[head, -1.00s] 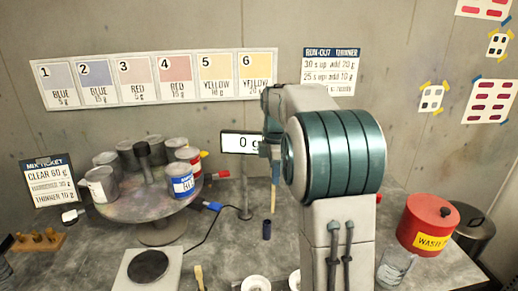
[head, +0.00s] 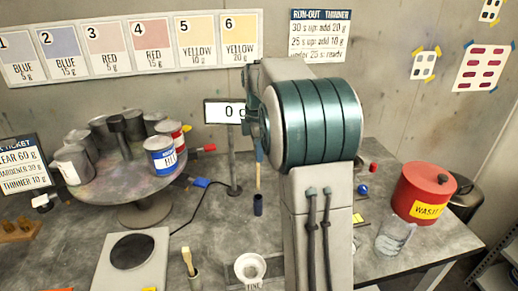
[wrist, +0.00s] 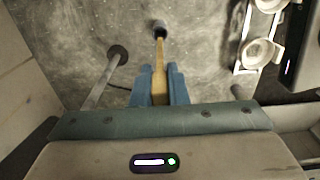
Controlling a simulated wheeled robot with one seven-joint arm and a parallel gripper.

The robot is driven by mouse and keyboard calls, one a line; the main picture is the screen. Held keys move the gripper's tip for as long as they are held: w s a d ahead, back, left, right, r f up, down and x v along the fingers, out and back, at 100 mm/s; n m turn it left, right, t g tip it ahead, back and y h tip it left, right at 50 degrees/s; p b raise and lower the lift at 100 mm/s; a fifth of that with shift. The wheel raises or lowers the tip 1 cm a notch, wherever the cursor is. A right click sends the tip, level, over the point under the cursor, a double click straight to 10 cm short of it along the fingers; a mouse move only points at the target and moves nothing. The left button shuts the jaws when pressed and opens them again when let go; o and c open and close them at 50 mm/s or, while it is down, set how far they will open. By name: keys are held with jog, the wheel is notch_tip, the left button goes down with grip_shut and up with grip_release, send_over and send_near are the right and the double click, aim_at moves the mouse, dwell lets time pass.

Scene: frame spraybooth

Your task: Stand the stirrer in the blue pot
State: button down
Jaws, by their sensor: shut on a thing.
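My gripper (wrist: 158,85) is shut on the stirrer (wrist: 159,62), a pale wooden stick that points down and away from the fingers in the wrist view. The stirrer also hangs upright in the head view (head: 258,176), partly hidden by my arm at its top.
A turntable (head: 140,185) with several cans is further left. A scale (head: 132,252) and a white cup (head: 250,267) are nearer. A red waste can (head: 423,190) and clear jar (head: 394,237) stand right.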

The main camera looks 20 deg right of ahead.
aim_at(258, 177)
notch_tip(258, 177, down, 10)
jog(key=b, duration=0.7)
jog(key=shift+r, duration=0.25)
jog(key=c, duration=1.3)
grip_release()
jog(key=shift+c, duration=0.2)
jog(key=a+r+m+t+p, duration=0.1)
jog(key=a+r+m+p, duration=0.15)
jog(key=r, duration=0.25)
jog(key=s+a+f+m, duration=0.2)
jog(key=s+a+m, duration=0.1)
jog(key=s, duration=0.5)
jog(key=s+a+f+m+t+b, duration=0.1)
jog(key=s+a+f+m, duration=0.1)
jog(key=s+m, duration=0.4)
jog(key=s+a+f+m, duration=0.3)
jog(key=s+m, duration=0.1)
jog(key=s, duration=0.7)
jog(key=shift+s+a+t+b, duration=0.15)
jog(key=shift+a+t+b, duration=0.15)
jog(key=shift+a+t, duration=0.1)
